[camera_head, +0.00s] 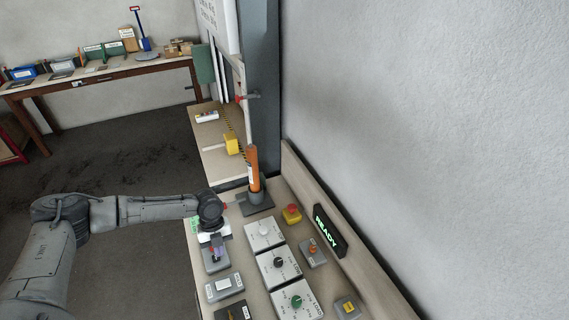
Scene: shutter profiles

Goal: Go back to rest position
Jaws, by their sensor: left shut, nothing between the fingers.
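My left arm comes in from the left, and my left gripper (216,242) points down over the left edge of the control bench (204,297). Its fingers are shut and hold nothing. It is close above a small grey box (215,261) on the bench; I cannot tell whether they touch. My right gripper does not show.
Three dial boxes (264,233), a red button on a yellow box (291,213), a lit READY display (328,230) and an orange cylinder in a dark holder (254,170) stand on the bench. A wall closes the right side. Open floor (120,165) lies left.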

